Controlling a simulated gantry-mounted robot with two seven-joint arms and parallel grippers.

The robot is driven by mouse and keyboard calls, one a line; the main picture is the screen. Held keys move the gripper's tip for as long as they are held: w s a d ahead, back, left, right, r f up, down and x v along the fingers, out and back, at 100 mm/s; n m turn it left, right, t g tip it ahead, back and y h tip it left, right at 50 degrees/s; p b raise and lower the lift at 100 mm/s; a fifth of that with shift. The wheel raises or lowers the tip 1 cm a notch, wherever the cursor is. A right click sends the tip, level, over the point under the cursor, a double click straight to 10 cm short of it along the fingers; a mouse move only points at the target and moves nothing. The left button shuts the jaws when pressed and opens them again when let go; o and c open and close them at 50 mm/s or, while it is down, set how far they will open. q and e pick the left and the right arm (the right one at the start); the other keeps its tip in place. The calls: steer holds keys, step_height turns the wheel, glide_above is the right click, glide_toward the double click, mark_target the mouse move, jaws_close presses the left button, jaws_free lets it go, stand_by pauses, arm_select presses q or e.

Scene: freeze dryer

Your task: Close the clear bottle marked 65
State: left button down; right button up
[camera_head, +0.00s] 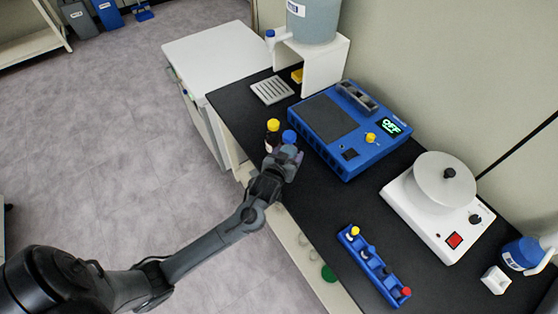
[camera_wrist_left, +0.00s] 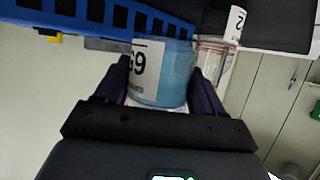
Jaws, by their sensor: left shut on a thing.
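My left gripper (camera_head: 287,154) is at the table's near-left edge, beside the blue machine. In the left wrist view, its two fingers (camera_wrist_left: 162,88) are shut on a clear bottle with bluish contents (camera_wrist_left: 168,75). A second labelled bottle (camera_wrist_left: 217,58) shows close behind the right finger in the wrist view. My right gripper is not in view.
The blue machine (camera_head: 338,128) with a display stands just right of the gripper. A metal grate (camera_head: 271,90) lies behind. A white device (camera_head: 437,205) and a blue rack (camera_head: 372,262) with several small capped items stand to the right. The black tabletop between gripper and rack is clear.

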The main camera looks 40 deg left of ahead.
arm_select(q)
steer(key=a+f, duration=0.1)
steer(key=a, duration=0.1)
steer(key=a+f, duration=0.1)
steer(key=a, duration=0.1)
steer(key=shift+w+f, duration=0.15)
steer(key=shift+f, duration=0.05)
steer(key=shift+f+b, duration=0.65)
steer(key=shift+f, duration=1.35)
steer(key=shift+f, duration=0.1)
steer(key=shift+c, duration=0.6)
jaws_free()
steer(key=shift+f, duration=0.1)
